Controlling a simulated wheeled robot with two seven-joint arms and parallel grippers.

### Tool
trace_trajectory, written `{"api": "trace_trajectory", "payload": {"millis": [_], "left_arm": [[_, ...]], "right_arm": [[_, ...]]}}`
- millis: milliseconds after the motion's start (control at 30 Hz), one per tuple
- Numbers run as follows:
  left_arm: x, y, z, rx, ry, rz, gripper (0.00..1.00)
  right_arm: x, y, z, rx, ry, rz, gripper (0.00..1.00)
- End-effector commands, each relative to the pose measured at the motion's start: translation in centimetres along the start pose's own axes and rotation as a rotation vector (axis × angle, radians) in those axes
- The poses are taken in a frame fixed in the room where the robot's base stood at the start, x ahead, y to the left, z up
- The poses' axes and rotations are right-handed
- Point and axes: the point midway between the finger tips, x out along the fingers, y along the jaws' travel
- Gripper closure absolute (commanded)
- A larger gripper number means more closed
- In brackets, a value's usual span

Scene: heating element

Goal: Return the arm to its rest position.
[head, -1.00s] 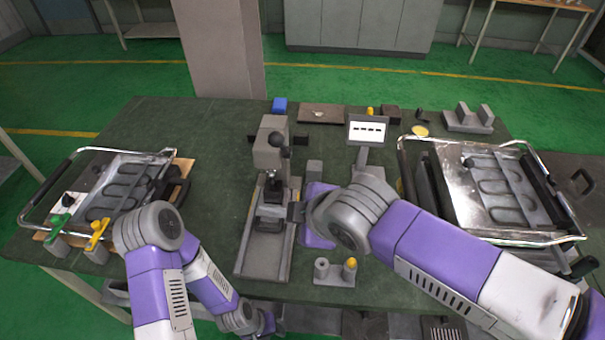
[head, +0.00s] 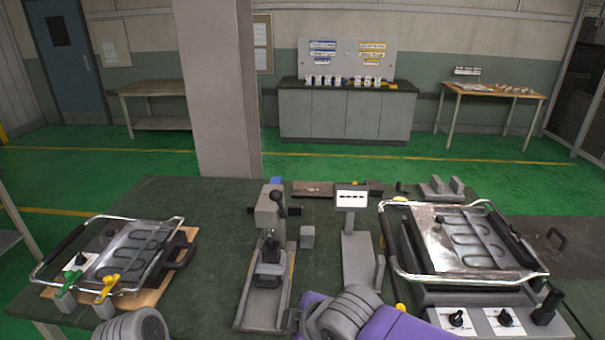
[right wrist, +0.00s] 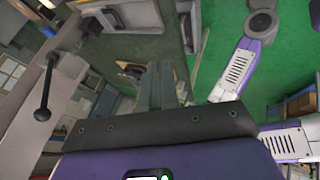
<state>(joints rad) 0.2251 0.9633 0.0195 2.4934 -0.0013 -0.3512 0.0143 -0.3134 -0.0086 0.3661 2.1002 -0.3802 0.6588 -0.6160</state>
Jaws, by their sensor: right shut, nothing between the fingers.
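My right arm (head: 345,318) shows at the bottom middle of the head view, just right of the grey lever press (head: 268,250). In the right wrist view my right gripper (right wrist: 160,85) has its two grey fingers together, with nothing between them. A black-knobbed lever (right wrist: 43,90) shows at the left of that view, apart from the fingers. Of my left arm, only a grey joint (head: 135,327) shows at the bottom left of the head view. Its white and purple links (right wrist: 240,65) show at the right of the wrist view. My left gripper is not visible.
A heating-plate unit with a chrome handle (head: 148,222) lies at the table's left, and a larger one (head: 465,278) stands at the right. A grey stand with a white display (head: 351,198) is right of the press. The green tabletop (head: 205,250) left of the press is clear.

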Motion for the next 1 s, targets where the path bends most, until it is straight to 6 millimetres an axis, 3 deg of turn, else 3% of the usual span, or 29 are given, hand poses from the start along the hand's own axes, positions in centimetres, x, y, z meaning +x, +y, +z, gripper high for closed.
{"api": "trace_trajectory", "payload": {"millis": [33, 167, 367, 467, 600, 800, 900, 1000], "left_arm": [[0.1, 0.0, -0.1, 0.000, 0.003, 0.000, 0.58], [0.1, 0.0, -0.2, 0.001, 0.004, 0.000, 0.58], [0.1, 0.0, -0.1, 0.001, 0.002, 0.000, 0.58], [0.1, 0.0, -0.1, 0.001, 0.002, 0.000, 0.58], [0.1, 0.0, -0.1, 0.000, 0.003, 0.000, 0.58], [0.1, 0.0, -0.1, 0.000, 0.002, 0.000, 0.58], [0.1, 0.0, -0.1, 0.000, 0.002, 0.000, 0.58], [0.1, 0.0, -0.1, 0.000, 0.002, 0.000, 0.58]], "right_arm": [[1.7, -0.1, 1.0, 0.049, -0.007, -0.029, 1.00], [5.6, -0.8, 2.9, 0.187, -0.010, -0.088, 1.00], [12.6, -3.2, 7.7, 0.483, -0.037, -0.191, 1.00], [16.9, -5.8, 11.5, 0.711, -0.076, -0.246, 1.00], [22.0, -11.1, 17.6, 1.072, -0.163, -0.296, 1.00], [25.5, -19.6, 24.7, 1.509, -0.324, -0.290, 1.00], [25.9, -22.6, 26.8, 1.644, -0.388, -0.271, 1.00], [26.0, -24.4, 27.9, 1.721, -0.427, -0.253, 1.00]]}}
